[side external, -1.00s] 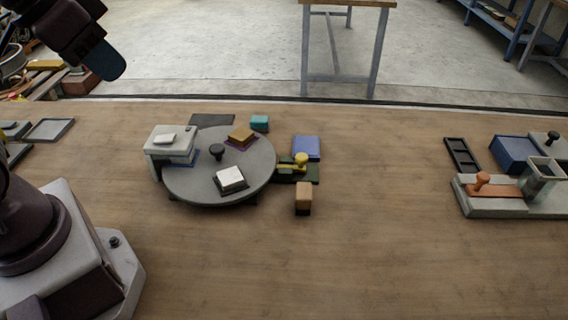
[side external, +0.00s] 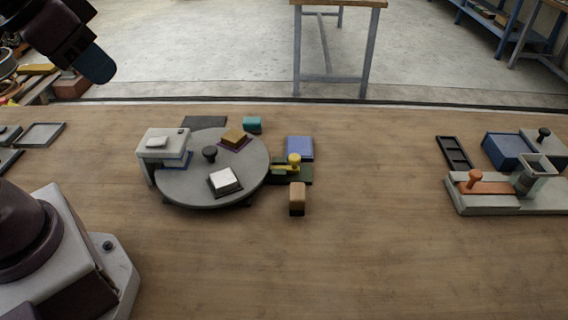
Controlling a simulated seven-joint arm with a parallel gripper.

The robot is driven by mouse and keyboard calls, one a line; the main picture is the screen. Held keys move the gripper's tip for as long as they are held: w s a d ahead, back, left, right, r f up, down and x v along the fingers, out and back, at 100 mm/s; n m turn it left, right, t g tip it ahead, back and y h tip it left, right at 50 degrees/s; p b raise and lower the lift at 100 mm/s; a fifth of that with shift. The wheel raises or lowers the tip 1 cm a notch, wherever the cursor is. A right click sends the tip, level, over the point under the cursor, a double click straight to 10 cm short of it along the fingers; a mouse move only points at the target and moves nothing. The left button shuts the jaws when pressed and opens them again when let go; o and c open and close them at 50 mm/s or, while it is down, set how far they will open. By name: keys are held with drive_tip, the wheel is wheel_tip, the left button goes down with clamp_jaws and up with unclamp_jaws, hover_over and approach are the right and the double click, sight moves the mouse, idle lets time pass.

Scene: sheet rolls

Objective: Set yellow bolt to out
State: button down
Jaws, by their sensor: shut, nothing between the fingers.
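The yellow bolt (side external: 294,160) has an upright round knob and a thin yellow bar pointing left. It sits on a dark green base (side external: 305,174) beside the right edge of a grey round turntable (side external: 187,190). The bar's left end lies close to the turntable rim; whether it engages the rim is too small to tell. My gripper (side external: 97,66) is at the upper left, with a blue-teal end pointing down. It is shut and empty, high above the table and far from the bolt.
The turntable carries a black knob (side external: 209,153), a white-topped block (side external: 224,179) and a brown block (side external: 235,138). A grey stand (side external: 163,142) overhangs its left side. A tan block (side external: 297,197) stands before the bolt, and a blue block (side external: 299,147) behind.

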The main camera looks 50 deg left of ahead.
drive_tip(key=c, duration=1.4)
unclamp_jaws()
drive_tip(key=shift+f, duration=0.15)
drive_tip(key=o, duration=0.6)
drive_tip(key=shift+w+d+f+g, duration=0.15)
drive_tip(key=shift+w+f+g, duration=0.6)
drive_tip(key=shift+f, duration=0.2)
drive_tip(key=g, duration=0.4)
hover_over(295, 157)
wheel_tip(295, 157, down, 16)
wheel_tip(295, 157, down, 12)
drive_tip(key=shift+f, duration=0.2)
